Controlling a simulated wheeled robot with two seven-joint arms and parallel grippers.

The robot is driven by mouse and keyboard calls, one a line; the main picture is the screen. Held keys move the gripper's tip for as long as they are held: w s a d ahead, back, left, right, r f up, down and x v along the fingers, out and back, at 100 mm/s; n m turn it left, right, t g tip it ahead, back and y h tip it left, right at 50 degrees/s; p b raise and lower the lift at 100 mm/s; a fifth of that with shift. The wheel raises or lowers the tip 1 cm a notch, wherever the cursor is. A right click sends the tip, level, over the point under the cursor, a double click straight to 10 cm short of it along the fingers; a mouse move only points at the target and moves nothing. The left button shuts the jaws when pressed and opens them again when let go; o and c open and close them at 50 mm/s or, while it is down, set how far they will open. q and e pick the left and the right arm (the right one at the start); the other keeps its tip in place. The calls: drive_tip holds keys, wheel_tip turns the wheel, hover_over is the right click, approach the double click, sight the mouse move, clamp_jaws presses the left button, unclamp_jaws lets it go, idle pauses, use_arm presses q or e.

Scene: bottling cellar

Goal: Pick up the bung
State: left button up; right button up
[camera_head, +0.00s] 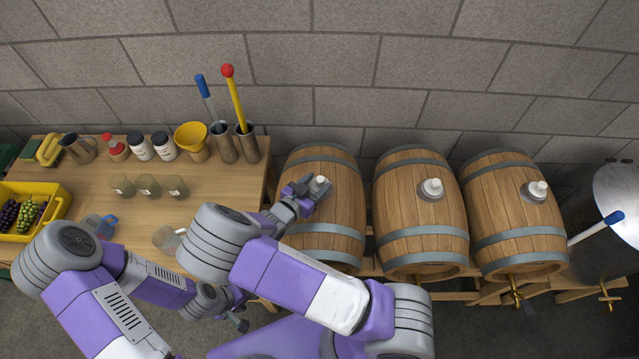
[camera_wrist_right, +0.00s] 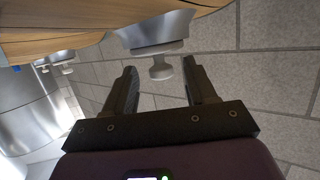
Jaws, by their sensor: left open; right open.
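A white bung (camera_head: 320,183) sits upright on top of the left barrel (camera_head: 335,215). In the right wrist view the bung (camera_wrist_right: 160,68) is between the tips of my right gripper (camera_wrist_right: 160,80), with gaps on both sides. My right gripper (camera_head: 306,190) is open and empty at that barrel's top in the head view. Two more white bungs sit on the middle barrel (camera_head: 432,187) and the right barrel (camera_head: 537,189). My left gripper (camera_head: 238,322) hangs low in front of the table, partly hidden by my arm; its fingers show poorly.
A wooden table (camera_head: 225,185) left of the barrels carries jars, a yellow funnel (camera_head: 191,137), steel cylinders with a blue-handled and a yellow tool, glasses and a yellow grape crate (camera_head: 60,203). A steel tank (camera_head: 620,200) stands at the right. A block wall is behind.

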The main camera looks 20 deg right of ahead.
drive_tip(key=shift+x, duration=1.3)
clamp_jaws()
drive_tip(key=shift+r, duration=0.1)
